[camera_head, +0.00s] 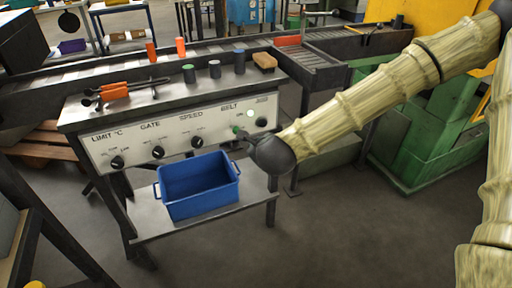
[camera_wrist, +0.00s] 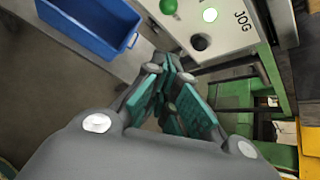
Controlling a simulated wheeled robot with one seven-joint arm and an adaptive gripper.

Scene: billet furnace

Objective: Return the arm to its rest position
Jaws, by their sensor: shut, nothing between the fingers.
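My arm (camera_head: 375,92), in a ribbed beige sleeve, reaches in from the right in the head view. My gripper (camera_head: 238,135) is at the right end of the control panel (camera_head: 180,138), close to the BELT and JOG controls. In the wrist view my gripper (camera_wrist: 172,62) is shut and empty, with its teal-padded fingers together at the tips. The tips point towards the panel near the black JOG knob (camera_wrist: 201,42), the green button (camera_wrist: 168,6) and a lit white lamp (camera_wrist: 210,15). I cannot tell whether they touch the panel.
A blue bin (camera_head: 198,186) stands on a shelf (camera_head: 150,219) below the panel. A roller conveyor (camera_head: 310,62) runs behind. Green machinery (camera_head: 430,140) stands right. Floor in front is clear.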

